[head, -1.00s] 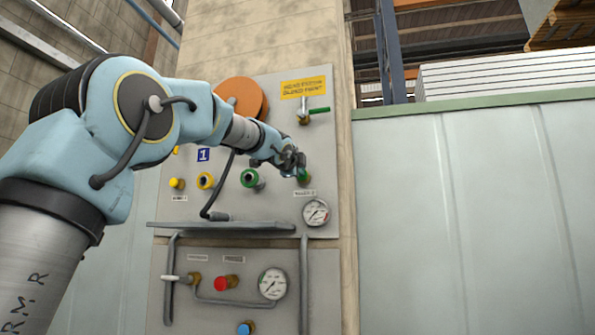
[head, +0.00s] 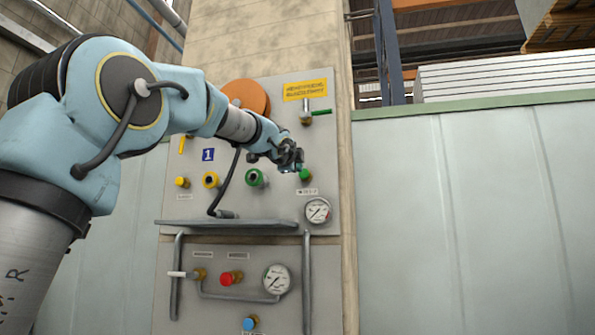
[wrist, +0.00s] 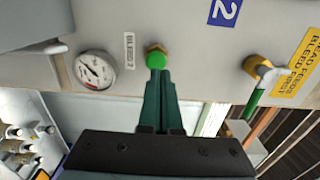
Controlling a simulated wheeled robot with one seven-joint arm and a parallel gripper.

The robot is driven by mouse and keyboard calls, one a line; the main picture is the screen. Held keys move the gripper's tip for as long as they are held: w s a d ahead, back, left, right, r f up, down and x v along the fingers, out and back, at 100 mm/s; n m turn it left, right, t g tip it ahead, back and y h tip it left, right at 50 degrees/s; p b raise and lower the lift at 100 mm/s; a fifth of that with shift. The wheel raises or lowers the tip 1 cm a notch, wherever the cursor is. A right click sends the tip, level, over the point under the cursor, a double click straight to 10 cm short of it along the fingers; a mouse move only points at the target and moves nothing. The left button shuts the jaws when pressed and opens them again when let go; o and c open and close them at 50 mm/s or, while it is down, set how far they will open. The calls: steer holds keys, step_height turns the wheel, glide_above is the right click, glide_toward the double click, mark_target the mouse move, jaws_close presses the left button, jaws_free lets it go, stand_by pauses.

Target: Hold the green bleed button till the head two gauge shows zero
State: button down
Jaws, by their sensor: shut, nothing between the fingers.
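The green bleed button (head: 304,174) sits on a brass collar on the upper panel, above a small label. In the wrist view, the button (wrist: 156,60) is straight ahead of the fingertips, beside a "BLEED" label. My gripper (head: 298,167) is at the button's upper left in the head view. Its two green fingers (wrist: 157,74) are together and empty, with their tips at the button's edge; I cannot tell whether they touch it. The round gauge (head: 318,210) is below the button and also shows in the wrist view (wrist: 96,70). Its needle is too small to read surely.
A brass valve with a green lever (head: 308,117) is above the button. A green-ringed fitting (head: 255,178) and yellow fittings (head: 211,180) are to the left. A grey ledge (head: 230,223) juts out below. The lower panel has a red knob (head: 227,278) and another gauge (head: 277,279).

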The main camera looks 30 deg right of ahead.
steer(key=v, duration=0.9)
steer(key=shift+s, duration=0.15)
stand_by(0.4)
